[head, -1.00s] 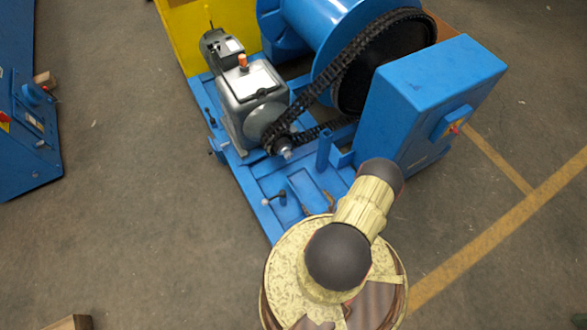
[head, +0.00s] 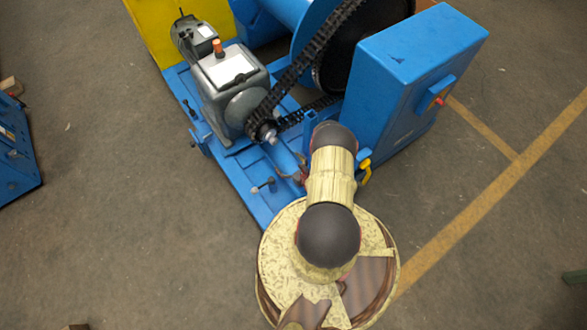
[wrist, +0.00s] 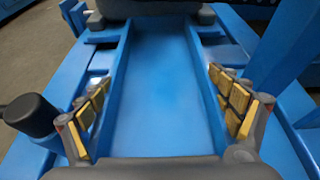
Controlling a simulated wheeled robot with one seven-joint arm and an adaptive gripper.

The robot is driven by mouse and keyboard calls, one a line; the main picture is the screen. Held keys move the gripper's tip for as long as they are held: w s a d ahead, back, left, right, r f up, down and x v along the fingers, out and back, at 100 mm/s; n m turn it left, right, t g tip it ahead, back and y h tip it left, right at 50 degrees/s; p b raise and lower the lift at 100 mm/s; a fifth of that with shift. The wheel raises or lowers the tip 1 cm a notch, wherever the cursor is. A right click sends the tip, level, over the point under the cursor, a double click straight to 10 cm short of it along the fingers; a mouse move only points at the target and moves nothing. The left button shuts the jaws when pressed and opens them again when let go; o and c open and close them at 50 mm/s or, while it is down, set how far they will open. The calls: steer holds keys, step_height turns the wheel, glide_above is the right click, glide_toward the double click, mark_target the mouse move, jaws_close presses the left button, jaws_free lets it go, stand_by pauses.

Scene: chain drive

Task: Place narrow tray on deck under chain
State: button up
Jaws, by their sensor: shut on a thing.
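In the wrist view my gripper (wrist: 160,102) has its yellow-padded fingers on both sides of a narrow blue tray (wrist: 160,88) and is shut on it. The tray has raised long sides and runs away from me; its far end meets a dark grey shape at the top. I cannot tell whether its underside touches the blue deck (wrist: 285,135). In the head view the deck (head: 232,178) lies in front of the machine, and the black chain (head: 300,72) slopes above it from the large wheel to a small sprocket. My arm mostly hides the gripper there.
A grey gearbox (head: 233,80) stands on the deck at the left of the chain. A tall blue cabinet (head: 415,75) stands close at the right. A black knob (wrist: 32,115) sits left of my gripper in the wrist view.

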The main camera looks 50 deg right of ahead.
mark_target(280, 159)
steer(key=w, duration=0.2)
steer(key=w+d+b, duration=0.1)
steer(key=w, duration=0.1)
steer(key=w+d, duration=0.1)
steer(key=w, duration=0.1)
steer(key=shift+w+d+r, duration=0.1)
steer(key=shift+w+r, duration=0.05)
steer(key=shift+w, duration=0.05)
steer(key=shift+f+b, duration=0.65)
steer(key=shift+f, duration=0.2)
steer(key=shift+w+f+b, duration=0.15)
steer(key=shift+f+b, duration=1.3)
steer(key=shift+f, duration=1.1)
steer(key=shift+w+d, duration=0.1)
steer(key=shift+f, duration=0.2)
steer(key=o, duration=1.8)
steer(key=shift+f, duration=0.1)
steer(key=shift+o, duration=0.2)
